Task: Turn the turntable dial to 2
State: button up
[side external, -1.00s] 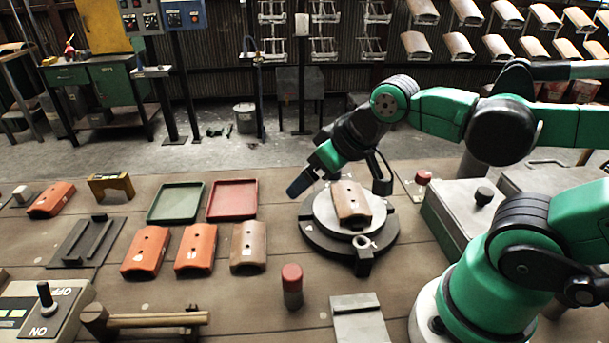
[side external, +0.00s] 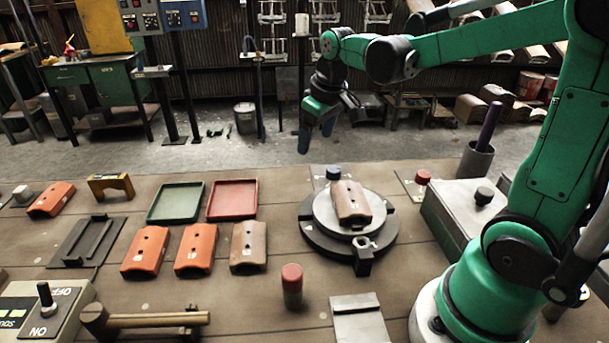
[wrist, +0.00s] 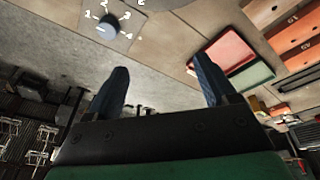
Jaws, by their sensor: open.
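The turntable dial is a small blue-grey knob (side external: 333,173) on a light plate behind the turntable. In the wrist view the knob (wrist: 107,28) is at the upper left, ringed by the numbers 1, 2, 3 and 4; I cannot tell which number it points at. The round turntable (side external: 312,222) carries a brown tile (side external: 350,203). My gripper (side external: 305,138) hangs above and behind the dial, apart from it, fingers downward. In the wrist view my gripper (wrist: 163,66) has its two blue fingers wide apart with nothing between them.
A red tray (side external: 232,200) and a green tray (side external: 175,203) lie left of the turntable. Several tiles (side external: 196,248) lie in front of them. A red-topped knob (side external: 423,177) is right of the dial. A red-capped cylinder (side external: 292,285) stands in front. A grey box (side external: 460,215) is at right.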

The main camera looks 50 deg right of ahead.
aim_at(334, 169)
jog(key=d+f+g, duration=0.1)
jog(key=d+f, duration=0.1)
jog(key=d, duration=0.1)
jog(key=w+d+f+g, duration=0.1)
jog(key=d+f, duration=0.2)
jog(key=w+d+f+g, duration=0.1)
jog(key=d+f, duration=0.1)
jog(key=d, duration=0.2)
jog(key=shift+w+f+y, duration=0.15)
jog(key=shift+f+y, duration=0.1)
jog(key=shift+y, duration=0.15)
jog(key=shift+f, duration=2.75)
grip_shut()
